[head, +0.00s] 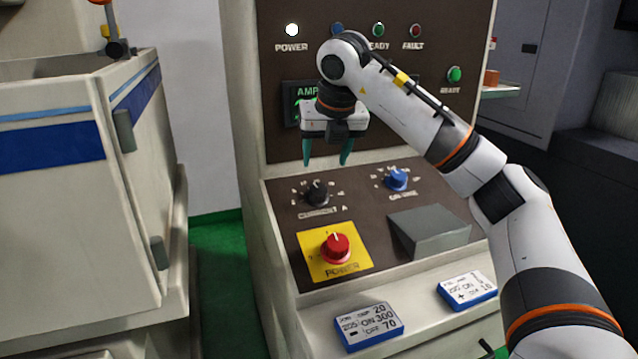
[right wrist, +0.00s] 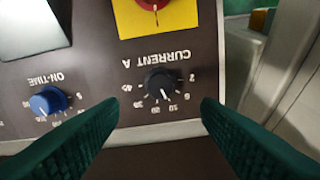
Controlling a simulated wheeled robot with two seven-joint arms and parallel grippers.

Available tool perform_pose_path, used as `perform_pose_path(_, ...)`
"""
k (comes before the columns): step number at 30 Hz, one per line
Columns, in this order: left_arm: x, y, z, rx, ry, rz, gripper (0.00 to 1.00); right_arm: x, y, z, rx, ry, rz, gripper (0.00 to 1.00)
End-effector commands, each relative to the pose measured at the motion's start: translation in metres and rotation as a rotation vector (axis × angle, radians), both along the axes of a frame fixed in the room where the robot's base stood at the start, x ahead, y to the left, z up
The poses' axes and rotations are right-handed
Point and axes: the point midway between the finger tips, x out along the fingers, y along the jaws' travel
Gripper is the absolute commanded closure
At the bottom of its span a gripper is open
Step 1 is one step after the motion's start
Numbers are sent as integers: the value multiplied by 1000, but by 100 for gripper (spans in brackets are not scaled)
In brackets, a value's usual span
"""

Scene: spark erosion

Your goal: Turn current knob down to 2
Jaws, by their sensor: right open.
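The black current knob (head: 317,192) sits on the sloped dark panel, with a dial scale around it. The right wrist view shows it upside down (right wrist: 160,84) under the label CURRENT A. Its white pointer line points down in that view, roughly towards the 10 mark. My right gripper (head: 327,161) is above the knob with its two green fingers apart and pointing down. In the right wrist view its fingertips (right wrist: 160,104) lie on either side of the knob, apart from it. Nothing is between the fingers. My left gripper is not in view.
A blue ON-TIME knob (head: 397,179) is to the right. A red power knob (head: 336,247) on a yellow plate (head: 309,262) is in front. A grey box (head: 429,231) stands beside it. Two blue-edged cards (head: 369,325) (head: 467,290) lie on the lower ledge.

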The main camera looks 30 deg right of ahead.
Motion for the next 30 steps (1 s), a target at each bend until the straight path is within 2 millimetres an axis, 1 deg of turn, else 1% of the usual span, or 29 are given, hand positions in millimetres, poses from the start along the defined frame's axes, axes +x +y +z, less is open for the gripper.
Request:
perform_pose_path(1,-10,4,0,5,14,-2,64,3,-2,-11,-1,5,-1,42)
perform_pose_path(3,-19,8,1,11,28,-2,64,9,-3,-24,-1,6,-1,42)
perform_pose_path(6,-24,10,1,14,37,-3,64,16,-5,-43,0,5,-1,42)
perform_pose_path(11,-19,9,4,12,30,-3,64,27,-7,-69,1,4,0,42)
perform_pose_path(15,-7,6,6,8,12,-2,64,33,-9,-83,1,3,0,42)
perform_pose_path(19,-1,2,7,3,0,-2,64,36,-9,-90,1,1,1,42)
perform_pose_path(27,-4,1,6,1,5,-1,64,37,-9,-91,0,1,2,42)
perform_pose_path(28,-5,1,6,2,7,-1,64,36,-9,-91,0,1,2,45)
perform_pose_path(30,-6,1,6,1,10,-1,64,36,-9,-91,0,1,2,57)
